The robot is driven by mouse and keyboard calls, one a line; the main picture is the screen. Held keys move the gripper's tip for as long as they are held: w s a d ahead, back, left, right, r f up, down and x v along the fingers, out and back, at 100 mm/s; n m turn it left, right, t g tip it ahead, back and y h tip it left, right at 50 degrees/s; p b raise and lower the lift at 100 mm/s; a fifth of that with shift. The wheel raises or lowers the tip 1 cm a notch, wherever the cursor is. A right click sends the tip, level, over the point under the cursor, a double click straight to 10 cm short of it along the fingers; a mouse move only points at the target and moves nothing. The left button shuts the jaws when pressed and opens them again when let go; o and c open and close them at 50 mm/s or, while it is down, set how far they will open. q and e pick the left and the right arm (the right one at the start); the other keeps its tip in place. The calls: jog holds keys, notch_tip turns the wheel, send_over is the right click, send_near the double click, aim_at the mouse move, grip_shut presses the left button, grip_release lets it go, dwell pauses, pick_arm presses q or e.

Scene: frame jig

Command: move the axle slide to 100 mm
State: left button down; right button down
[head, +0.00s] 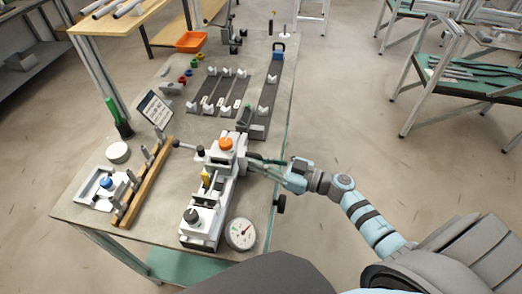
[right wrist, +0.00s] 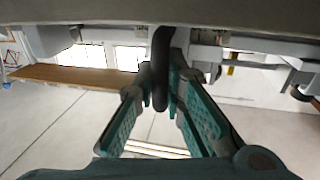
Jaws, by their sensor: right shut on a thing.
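The jig fixture (head: 201,217), a long white and grey body, stands along the right part of the bench. An orange knob (head: 226,143) sits on its far block, and a dark knob (head: 191,215) on its near end. I cannot tell for certain which block is the axle slide, and I cannot read its scale. My right gripper (head: 256,165) reaches in from the right at the fixture's side. In the right wrist view its green-padded fingers are shut on a dark curved handle (right wrist: 161,62) below a pale edge. The handle's contact is mostly hidden in the head view. My left gripper is not in view.
A round dial gauge (head: 241,234) lies right of the fixture's near end. A wooden rail (head: 143,185) stands to its left, near a small sign (head: 154,110). Dark strips with white V-blocks (head: 225,92) lie farther back. An orange tray (head: 190,41) is at the back.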

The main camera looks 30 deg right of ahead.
jog(key=shift+f, duration=0.15)
jog(key=c, duration=2)
grip_release()
jog(key=shift+s+a, duration=0.1)
jog(key=shift+s, duration=0.05)
jog(key=o, duration=0.3)
jog(key=shift+o, duration=0.2)
jog(key=shift+s+a, duration=0.1)
jog(key=v, duration=1.2)
